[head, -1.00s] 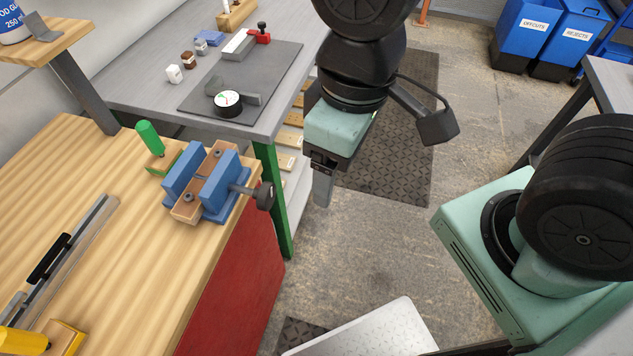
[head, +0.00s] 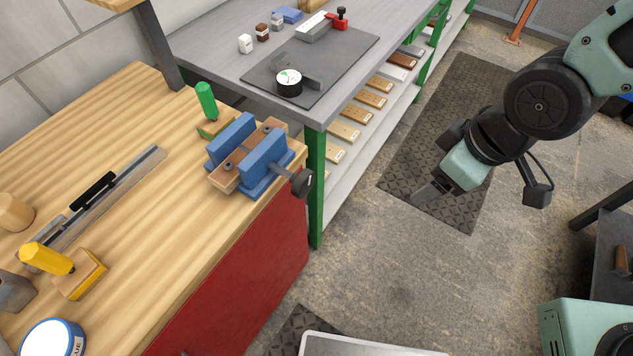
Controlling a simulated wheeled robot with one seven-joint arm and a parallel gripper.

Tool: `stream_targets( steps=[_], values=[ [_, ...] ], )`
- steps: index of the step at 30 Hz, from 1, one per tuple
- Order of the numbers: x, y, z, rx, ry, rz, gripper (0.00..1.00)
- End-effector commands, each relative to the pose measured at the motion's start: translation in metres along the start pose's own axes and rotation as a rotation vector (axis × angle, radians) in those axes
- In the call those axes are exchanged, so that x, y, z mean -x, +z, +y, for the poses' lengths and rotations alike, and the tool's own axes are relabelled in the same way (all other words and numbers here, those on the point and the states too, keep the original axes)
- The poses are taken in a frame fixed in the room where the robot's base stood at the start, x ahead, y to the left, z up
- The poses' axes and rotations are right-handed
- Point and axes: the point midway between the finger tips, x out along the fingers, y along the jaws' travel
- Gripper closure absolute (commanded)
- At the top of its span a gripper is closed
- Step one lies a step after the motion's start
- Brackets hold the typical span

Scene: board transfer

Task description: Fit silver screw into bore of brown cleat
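A brown cleat (head: 227,178) is clamped between the blue jaws of a vise (head: 262,161) at the right edge of the wooden workbench. A dark round spot, which looks like a bore, shows near each end of the cleat. I cannot make out a silver screw in this view. My gripper (head: 424,194) hangs over the floor mat, well to the right of the vise and touching nothing. Its fingers overlap from this angle, so neither the gap nor any small thing between them can be seen.
A green-handled tool (head: 207,103) stands behind the vise, and a yellow-handled one (head: 48,259) is at the bench's front left. A grey table (head: 215,50) holds a dial gauge (head: 289,83). Tan pieces (head: 343,131) line its lower shelf. The floor between is clear.

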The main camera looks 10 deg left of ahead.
Motion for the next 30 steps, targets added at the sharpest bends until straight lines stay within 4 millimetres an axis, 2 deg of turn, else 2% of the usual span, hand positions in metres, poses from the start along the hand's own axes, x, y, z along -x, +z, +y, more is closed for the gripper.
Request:
stream_targets(
  steps=[8,12,16,21,25,30],
  values=[
    [-0.068,-0.004,0.005,0.163,-0.074,0.169,0.25],
    [-0.108,-0.006,-0.006,0.256,-0.150,0.344,0.25],
    [-0.131,-0.007,-0.025,0.299,-0.223,0.544,0.25],
    [-0.140,-0.006,-0.050,0.275,-0.299,0.838,0.25],
    [-0.133,-0.003,-0.061,0.202,-0.323,1.050,0.25],
    [-0.120,0.002,-0.064,0.105,-0.318,1.229,0.25]
  ],
)
